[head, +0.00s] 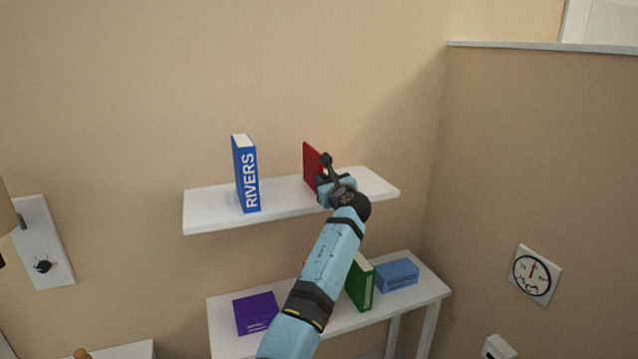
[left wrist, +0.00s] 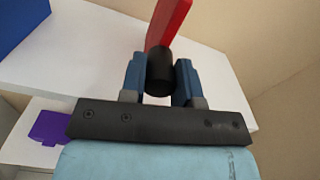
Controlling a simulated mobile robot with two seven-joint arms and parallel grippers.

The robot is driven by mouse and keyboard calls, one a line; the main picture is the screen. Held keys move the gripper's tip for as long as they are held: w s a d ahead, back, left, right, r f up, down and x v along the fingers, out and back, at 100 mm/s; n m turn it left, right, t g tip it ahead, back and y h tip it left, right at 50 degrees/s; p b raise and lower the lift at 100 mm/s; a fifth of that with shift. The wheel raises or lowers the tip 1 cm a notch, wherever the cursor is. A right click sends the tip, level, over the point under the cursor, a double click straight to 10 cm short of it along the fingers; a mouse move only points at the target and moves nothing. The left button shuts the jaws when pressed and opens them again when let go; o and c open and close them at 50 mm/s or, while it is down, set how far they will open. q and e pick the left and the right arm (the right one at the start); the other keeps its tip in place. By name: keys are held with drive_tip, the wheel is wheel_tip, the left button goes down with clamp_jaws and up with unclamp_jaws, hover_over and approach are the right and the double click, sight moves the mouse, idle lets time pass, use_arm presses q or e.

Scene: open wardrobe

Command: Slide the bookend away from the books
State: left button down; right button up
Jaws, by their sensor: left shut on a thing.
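The red bookend (head: 312,166) stands upright on the white upper shelf (head: 285,204), right of its middle. It also shows in the left wrist view (left wrist: 167,20). My left gripper (head: 331,181) is at the shelf's front edge and hides the bookend's lower part in the head view. In the left wrist view its blue fingers are shut on the bookend's black knob (left wrist: 160,70). The blue book (head: 246,178) marked RIVERS stands upright to the left, with bare shelf between it and the bookend. My right gripper is not in view.
Right of the bookend the shelf is clear to its end. A lower white table (head: 228,344) holds a purple book (head: 256,313), a green book (head: 361,284) and a blue box (head: 397,275). A side wall (head: 530,170) stands to the right.

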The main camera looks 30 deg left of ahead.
use_arm(q)
drive_tip(key=shift+r, duration=0.15)
drive_tip(key=c, duration=1.2)
unclamp_jaws()
drive_tip(key=shift+d, duration=0.1)
drive_tip(key=o, duration=0.3)
drive_tip(key=shift+w, duration=0.15)
drive_tip(key=shift+o, duration=0.3)
drive_tip(key=shift+w+d+f, duration=0.1)
drive_tip(key=shift+f, duration=0.1)
drive_tip(key=shift+s, duration=0.2)
drive_tip(key=b+v, duration=0.1)
drive_tip(key=v, duration=1.2)
drive_tip(key=shift+d, duration=0.25)
drive_tip(key=shift+s, duration=0.1)
